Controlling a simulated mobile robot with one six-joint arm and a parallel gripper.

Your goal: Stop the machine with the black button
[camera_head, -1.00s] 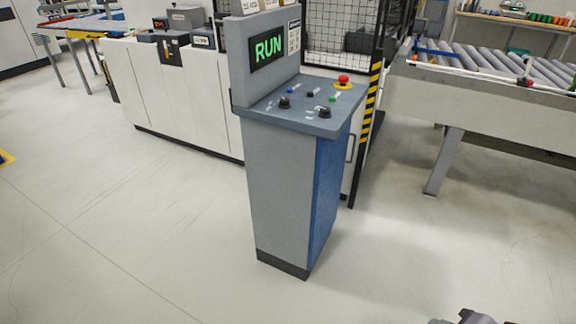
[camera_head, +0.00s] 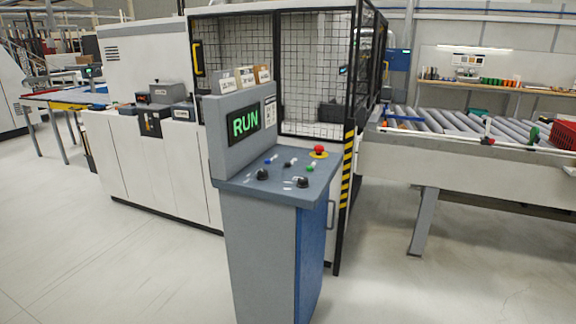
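The grey and blue control console (camera_head: 262,240) stands in the middle of the camera_head view. Its upright panel carries a display (camera_head: 244,123) with green letters reading RUN. On its sloped top sit a blue button (camera_head: 268,161), a small black button (camera_head: 289,163), a green button (camera_head: 311,167) and a red mushroom button (camera_head: 319,150) on a yellow base. Two larger black knobs, a left one (camera_head: 262,174) and a right one (camera_head: 302,182), sit nearer the front edge. Small labels beside the controls are too small to read. My gripper is not in this view.
Behind the console is the white machine (camera_head: 160,170) with a black mesh guard (camera_head: 315,75) and a yellow-black striped post (camera_head: 347,165). A roller conveyor (camera_head: 470,175) stands at the right. The floor (camera_head: 110,265) at the front left is clear.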

